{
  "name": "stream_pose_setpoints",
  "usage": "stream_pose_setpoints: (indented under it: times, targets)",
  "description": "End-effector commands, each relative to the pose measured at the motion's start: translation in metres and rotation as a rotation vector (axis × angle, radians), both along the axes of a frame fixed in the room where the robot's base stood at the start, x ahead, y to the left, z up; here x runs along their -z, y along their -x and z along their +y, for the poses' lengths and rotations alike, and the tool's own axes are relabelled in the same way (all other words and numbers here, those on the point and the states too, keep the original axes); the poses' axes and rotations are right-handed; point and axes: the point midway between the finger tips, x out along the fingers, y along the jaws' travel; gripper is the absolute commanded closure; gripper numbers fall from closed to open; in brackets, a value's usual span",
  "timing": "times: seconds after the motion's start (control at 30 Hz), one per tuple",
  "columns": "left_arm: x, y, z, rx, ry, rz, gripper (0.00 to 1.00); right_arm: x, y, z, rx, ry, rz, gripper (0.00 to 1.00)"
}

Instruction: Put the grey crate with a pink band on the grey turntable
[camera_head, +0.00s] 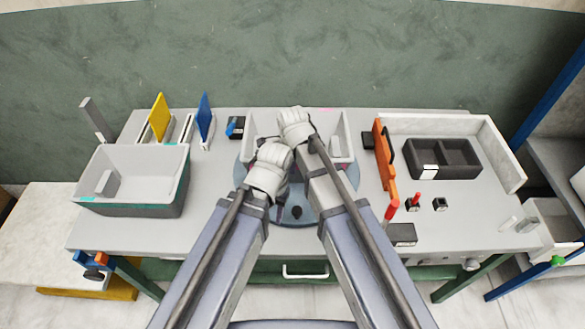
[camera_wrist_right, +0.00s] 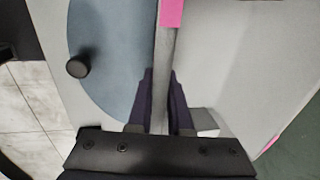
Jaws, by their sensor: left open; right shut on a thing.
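The grey crate with a pink band (camera_head: 340,140) is at the back middle of the bench, over the far part of the turntable (camera_head: 243,175). A bit of its pink band shows in the right wrist view (camera_wrist_right: 172,12). My right gripper (camera_wrist_right: 160,76) is shut on the crate's wall, with a finger on each side. In the head view my right gripper (camera_head: 297,128) is over the crate. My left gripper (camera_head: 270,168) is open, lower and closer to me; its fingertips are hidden. The blue-grey turntable disc (camera_wrist_right: 115,45) shows beside the wall. I cannot tell whether the crate touches it.
A grey crate with a teal band (camera_head: 130,208) stands at the left. Yellow (camera_head: 160,117) and blue (camera_head: 205,118) panels stand behind it. An orange panel (camera_head: 385,160) and a black divided tray (camera_head: 425,172) are at the right. A dark knob (camera_head: 297,212) sits on the turntable's near side.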

Motion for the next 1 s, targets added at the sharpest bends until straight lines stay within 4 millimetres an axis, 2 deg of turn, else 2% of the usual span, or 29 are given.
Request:
stream_pose_setpoints:
  times: [0.27,0.3,0.53,0.83,1.0]
  targets:
    - [0.004,0.000,0.000,0.000,0.000,0.000,0.50,0.004,0.000,0.000,0.000,0.000,0.000,1.00]
    - [0.002,0.000,0.000,0.000,0.000,0.000,0.50,0.002,0.000,0.000,0.000,0.000,0.000,0.78]
    - [0.002,0.000,0.000,0.000,0.000,0.000,0.50,0.002,0.000,0.000,0.000,0.000,0.000,0.52]
    - [-0.002,0.000,0.000,0.000,0.000,0.000,0.50,-0.002,0.000,0.000,0.000,0.000,0.000,0.52]
    - [-0.021,0.000,0.000,0.001,0.000,0.000,0.50,-0.021,0.000,-0.008,0.001,0.000,0.000,0.52]
